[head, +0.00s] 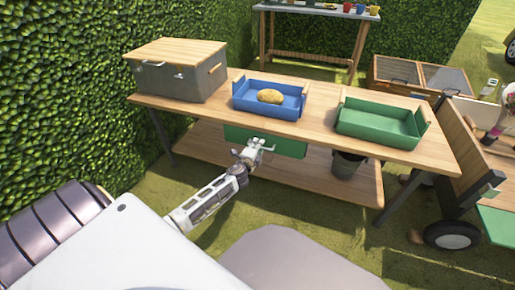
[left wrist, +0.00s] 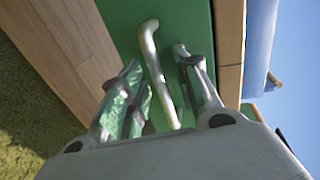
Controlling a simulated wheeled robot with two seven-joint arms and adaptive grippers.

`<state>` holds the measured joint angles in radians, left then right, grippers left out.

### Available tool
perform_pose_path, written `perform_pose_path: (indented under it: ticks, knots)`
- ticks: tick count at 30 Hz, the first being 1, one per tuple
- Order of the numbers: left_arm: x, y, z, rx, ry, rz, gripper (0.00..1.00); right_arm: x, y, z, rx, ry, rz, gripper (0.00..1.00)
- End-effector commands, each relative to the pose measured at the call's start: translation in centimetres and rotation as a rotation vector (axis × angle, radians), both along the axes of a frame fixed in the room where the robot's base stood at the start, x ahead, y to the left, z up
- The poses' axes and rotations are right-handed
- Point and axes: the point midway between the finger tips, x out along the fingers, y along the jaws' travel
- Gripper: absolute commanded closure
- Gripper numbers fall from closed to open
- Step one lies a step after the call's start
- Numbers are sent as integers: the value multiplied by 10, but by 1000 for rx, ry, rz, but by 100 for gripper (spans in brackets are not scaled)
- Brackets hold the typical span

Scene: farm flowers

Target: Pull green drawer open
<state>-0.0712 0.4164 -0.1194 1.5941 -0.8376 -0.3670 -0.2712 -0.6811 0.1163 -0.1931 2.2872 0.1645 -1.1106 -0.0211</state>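The green drawer (head: 290,146) sits under the front edge of the wooden table. Its face (left wrist: 180,18) fills the upper middle of the left wrist view, with a pale curved bar handle (left wrist: 152,55) on it. My left gripper (head: 254,147) is at the drawer front in the head view. In the left wrist view its fingers (left wrist: 160,75) are open, one on each side of the handle, with gaps visible. The drawer looks flush under the tabletop, partly hidden by my gripper. My right gripper is not in view.
On the wooden table (head: 317,115) stand a grey box with a wooden lid (head: 180,75), a blue tray (head: 262,108) holding a potato-like item (head: 270,96), and a green tray (head: 375,128). A lower shelf (head: 325,182) carries a dark bucket (head: 345,166). A wheeled cart (head: 465,165) stands right.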

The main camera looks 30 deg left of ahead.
Motion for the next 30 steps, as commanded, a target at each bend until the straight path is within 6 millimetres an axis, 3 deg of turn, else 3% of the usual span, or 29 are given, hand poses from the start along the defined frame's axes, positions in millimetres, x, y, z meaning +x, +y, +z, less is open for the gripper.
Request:
perform_pose_path:
  ticks: [9, 17, 30]
  knots:
    - [1, 0, 0, 0, 0, 0, 68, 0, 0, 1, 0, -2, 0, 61]
    - [1, 0, 0, 0, 0, 0, 100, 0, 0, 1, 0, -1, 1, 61]
    - [0, 0, 0, 0, 1, 0, 100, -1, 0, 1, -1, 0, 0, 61]
